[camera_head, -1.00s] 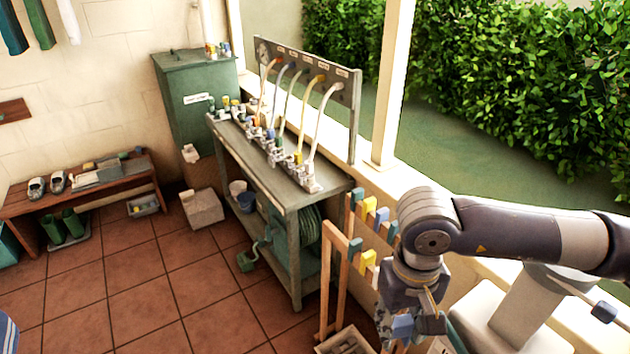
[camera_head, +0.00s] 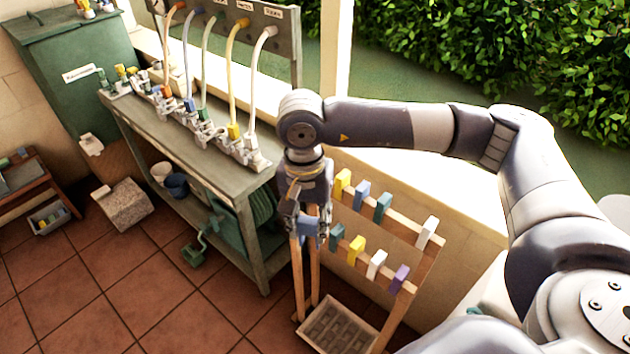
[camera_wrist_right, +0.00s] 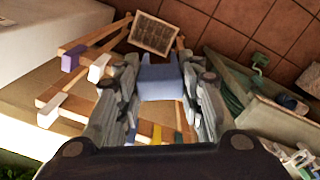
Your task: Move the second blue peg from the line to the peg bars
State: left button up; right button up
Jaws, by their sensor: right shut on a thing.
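My right gripper (camera_head: 308,234) is shut on a blue peg (camera_head: 308,224), which shows between the two fingers in the right wrist view (camera_wrist_right: 161,82). The gripper points down at the left end of the wooden peg bars. The upper bar (camera_head: 404,221) carries yellow, blue, teal and white pegs. The lower bar (camera_head: 387,275) carries a teal peg (camera_head: 337,237), a yellow peg, a white peg and a purple peg (camera_head: 399,279). I cannot tell whether the held peg touches a bar. My left gripper is not in view.
A grey-green bench (camera_head: 190,150) with taps and hoses stands left of the peg bars. A compartmented tray (camera_head: 338,325) lies low between the rack legs. A low wall and hedge are behind. The tiled floor at front left is clear.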

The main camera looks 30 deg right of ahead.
jog(key=w+d+f+m+p, duration=0.2)
jog(key=w+d+m, duration=0.2)
jog(key=m, duration=0.7)
jog(key=w+d+f+m+p, duration=0.1)
jog(key=w+d+f+m, duration=0.2)
jog(key=w+m, duration=0.4)
jog(key=d+m, duration=0.1)
jog(key=m, duration=0.4)
jog(key=shift+w+d+f+p, duration=0.15)
jog(key=shift+w+f+p, duration=0.1)
jog(key=shift+p, duration=0.1)
jog(key=shift+f+b, duration=2.65)
jog(key=shift+f, duration=1.85)
jog(key=shift+f+b, duration=0.95)
jog(key=shift+f, duration=0.15)
jog(key=o, duration=0.9)
